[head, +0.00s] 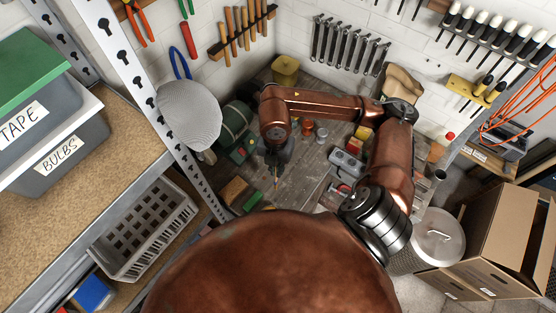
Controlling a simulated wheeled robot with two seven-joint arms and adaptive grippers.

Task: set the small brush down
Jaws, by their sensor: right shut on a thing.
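My right arm reaches over the grey wooden workbench (302,187) from the right. My right gripper (277,160) points down above the bench and is shut on a thin thing with an orange-brown lower part, which I take for the small brush (275,177). The fingers hide most of it. I cannot tell whether its lower end touches the bench top. My left gripper is not in view.
A green machine (239,143) stands just left of the gripper. Small jars (307,128) and a grey metal block (346,163) stand to its right. A perforated post (155,107) rises at the left. Some bench in front is bare.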

